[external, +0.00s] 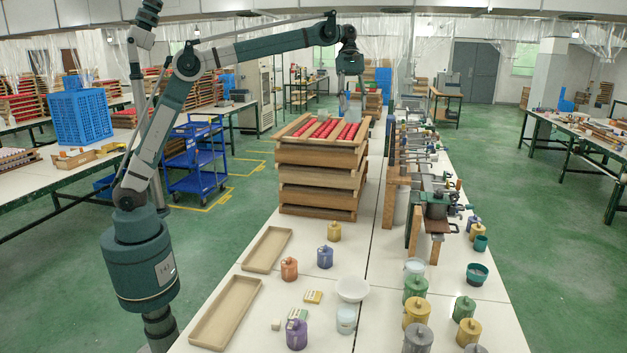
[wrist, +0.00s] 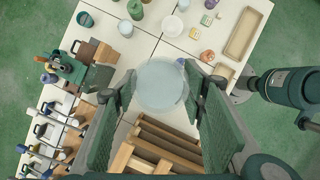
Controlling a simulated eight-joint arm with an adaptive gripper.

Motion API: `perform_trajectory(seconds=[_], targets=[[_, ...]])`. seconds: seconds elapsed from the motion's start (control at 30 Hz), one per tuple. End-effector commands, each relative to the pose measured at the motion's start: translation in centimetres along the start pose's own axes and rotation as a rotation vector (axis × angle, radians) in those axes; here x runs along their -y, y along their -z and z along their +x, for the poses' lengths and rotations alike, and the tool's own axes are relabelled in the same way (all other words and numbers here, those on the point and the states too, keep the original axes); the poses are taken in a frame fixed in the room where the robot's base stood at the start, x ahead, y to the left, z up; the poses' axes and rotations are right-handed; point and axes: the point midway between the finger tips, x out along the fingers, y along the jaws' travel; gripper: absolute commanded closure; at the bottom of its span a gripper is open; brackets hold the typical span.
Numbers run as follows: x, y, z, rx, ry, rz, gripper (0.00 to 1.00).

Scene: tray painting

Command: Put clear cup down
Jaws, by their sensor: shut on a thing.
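My gripper (external: 350,88) is raised above the far end of the stack of wooden frames in the external view. In the wrist view its two fingers stand on either side of a round, pale, see-through clear cup (wrist: 162,86), and they are shut on it. The cup is held in the air, clear of the table top. In the external view the cup (external: 345,103) is small and pale at the fingertips, partly hidden by them.
The wooden frame stack (external: 318,186) with red pieces on top stands below the gripper. Clamps and a vise (external: 437,206) line its right. Two shallow trays (external: 232,313), a white bowl (external: 353,289) and several coloured jars stand nearer. Bare white table shows between them.

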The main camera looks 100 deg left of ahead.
Motion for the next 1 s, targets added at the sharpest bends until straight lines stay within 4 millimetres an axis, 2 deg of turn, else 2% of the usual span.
perform_trajectory(seconds=[0.03, 0.47, 0.77, 1.0], targets=[[-0.2, 1.6, -1.2, 0.000, -0.011, -0.027, 0.75], [-0.4, 15.0, -6.7, -0.001, -0.099, -0.240, 0.75], [1.0, 24.3, -10.5, 0.000, -0.160, -0.390, 0.75], [3.1, 31.7, -13.5, 0.001, -0.210, -0.509, 0.75]])
